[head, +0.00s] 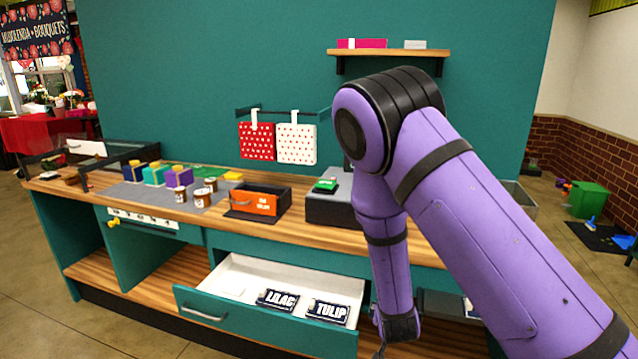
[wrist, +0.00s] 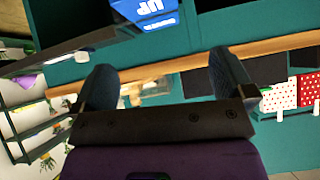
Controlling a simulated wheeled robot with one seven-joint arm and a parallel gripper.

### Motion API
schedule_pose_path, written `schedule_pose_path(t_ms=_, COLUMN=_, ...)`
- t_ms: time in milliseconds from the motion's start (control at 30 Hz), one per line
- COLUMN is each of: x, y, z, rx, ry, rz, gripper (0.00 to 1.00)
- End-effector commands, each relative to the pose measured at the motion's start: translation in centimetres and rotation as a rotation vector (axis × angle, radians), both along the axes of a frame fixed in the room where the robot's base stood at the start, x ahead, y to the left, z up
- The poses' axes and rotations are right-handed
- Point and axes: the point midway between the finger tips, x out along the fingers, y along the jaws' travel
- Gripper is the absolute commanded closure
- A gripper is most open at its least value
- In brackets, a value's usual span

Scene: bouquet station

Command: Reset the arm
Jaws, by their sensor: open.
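My purple arm reaches down in front of the counter in the head view, with its lower end right of the open drawer (head: 205,307). In the wrist view my gripper (wrist: 165,82) has its two dark fingers spread apart, with no object between them. The fingertips are mostly hidden in the head view. The drawer holds a LILAC card (head: 277,299) and a TULIP card (head: 327,311).
The wooden counter (head: 225,226) carries several small boxes, brown jars (head: 196,197) and an orange-fronted box (head: 254,204). Red and white dotted bags (head: 296,143) hang on the teal wall. A shelf (head: 388,53) is above. Floor at lower left is clear.

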Motion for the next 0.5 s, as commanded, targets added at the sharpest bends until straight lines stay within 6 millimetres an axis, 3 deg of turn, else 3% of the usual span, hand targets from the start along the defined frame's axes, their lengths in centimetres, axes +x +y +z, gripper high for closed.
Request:
schedule_pose_path(t_ms=33, x=0.2, y=0.1, z=1.6, rx=0.028, ry=0.014, rz=-0.004, gripper=0.0)
schedule_pose_path(t_ms=267, x=0.0, y=0.1, z=7.8, rx=0.13, ry=0.102, rz=0.012, gripper=0.0)
schedule_pose_path(t_ms=500, x=-1.3, y=-0.4, z=14.7, rx=0.207, ry=0.171, rz=0.065, gripper=0.0)
